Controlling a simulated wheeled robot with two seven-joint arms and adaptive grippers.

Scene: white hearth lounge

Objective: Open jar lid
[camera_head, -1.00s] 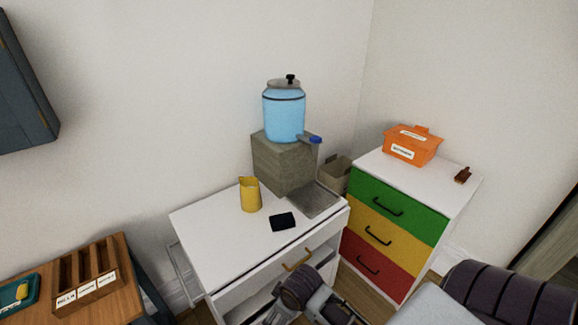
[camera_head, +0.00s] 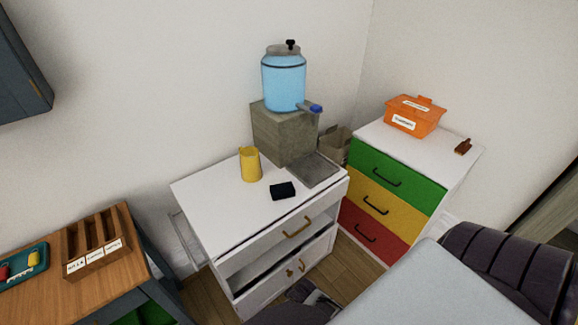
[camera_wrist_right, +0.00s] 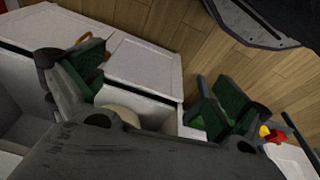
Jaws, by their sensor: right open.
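A light blue jar (camera_head: 284,85) stands upright on a grey block on the white cabinet. Its grey lid (camera_head: 283,50) with a black knob (camera_head: 291,44) sits on top, and a blue tap (camera_head: 316,108) sticks out at its lower right. In the right wrist view my right gripper (camera_wrist_right: 158,75) is open, its green-padded fingers wide apart, facing white cabinet fronts and wood floor. It is apart from the jar, which is not in that view. In the head view only dark parts of my arm show at the bottom. My left gripper is not in view.
The white cabinet (camera_head: 220,205) holds a yellow pitcher (camera_head: 250,164), a black sponge-like block (camera_head: 283,191) and a grey tray (camera_head: 314,170). An orange box (camera_head: 414,117) sits on the coloured drawer unit (camera_head: 395,185). A wooden table (camera_head: 110,275) is at lower left.

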